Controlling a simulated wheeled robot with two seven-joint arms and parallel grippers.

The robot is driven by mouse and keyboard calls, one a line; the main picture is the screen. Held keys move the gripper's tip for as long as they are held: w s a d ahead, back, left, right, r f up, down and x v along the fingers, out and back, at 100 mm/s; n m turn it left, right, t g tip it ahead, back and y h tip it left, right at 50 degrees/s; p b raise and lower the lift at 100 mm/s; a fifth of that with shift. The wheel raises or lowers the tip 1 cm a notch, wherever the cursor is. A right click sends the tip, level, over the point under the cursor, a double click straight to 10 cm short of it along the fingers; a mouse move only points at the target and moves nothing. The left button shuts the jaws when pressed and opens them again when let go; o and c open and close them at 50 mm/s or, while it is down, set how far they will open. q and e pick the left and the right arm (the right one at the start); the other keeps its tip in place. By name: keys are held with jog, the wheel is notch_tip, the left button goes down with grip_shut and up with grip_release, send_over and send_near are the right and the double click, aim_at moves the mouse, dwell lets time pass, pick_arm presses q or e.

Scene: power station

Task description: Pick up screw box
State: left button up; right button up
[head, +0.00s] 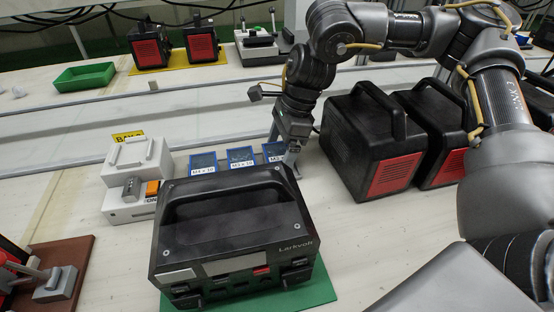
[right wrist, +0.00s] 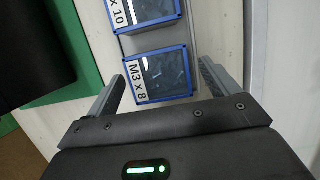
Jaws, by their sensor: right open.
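Three small blue screw boxes with white labels stand in a row behind the black Larkvolt power unit (head: 235,225): a left box (head: 203,160), a middle box (head: 240,155) and a right box (head: 273,150). My right gripper (head: 283,152) is low at the right box, pointing down. In the right wrist view that box, labelled M3 x 8 (right wrist: 167,73), lies between the two open fingers (right wrist: 164,75), with a small gap visible on each side. Part of another box (right wrist: 145,12) shows beyond it. My left gripper is not in view.
Black and red power units (head: 362,145) stand close to the right of my right gripper. A white device (head: 137,175) stands left of the boxes. A green tray (head: 84,76) lies at the back left. The power unit sits on a green mat (head: 322,292).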

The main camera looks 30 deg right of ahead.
jog(key=shift+c, duration=0.5)
jog(key=c, duration=1)
jog(key=shift+r, duration=0.1)
jog(key=shift+r, duration=0.3)
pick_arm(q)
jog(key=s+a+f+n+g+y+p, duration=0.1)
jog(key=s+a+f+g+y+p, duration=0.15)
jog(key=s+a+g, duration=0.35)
pick_arm(e)
notch_tip(320, 180, up, 12)
notch_tip(320, 180, up, 7)
jog(key=p, duration=0.3)
send_over(279, 151)
pick_arm(q)
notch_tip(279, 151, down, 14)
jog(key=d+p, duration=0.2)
jog(key=p, duration=0.1)
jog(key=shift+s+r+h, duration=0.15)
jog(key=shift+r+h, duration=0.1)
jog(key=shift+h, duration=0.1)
pick_arm(e)
notch_tip(279, 151, up, 8)
jog(key=shift+d+r, duration=0.1)
jog(key=shift+r, duration=0.05)
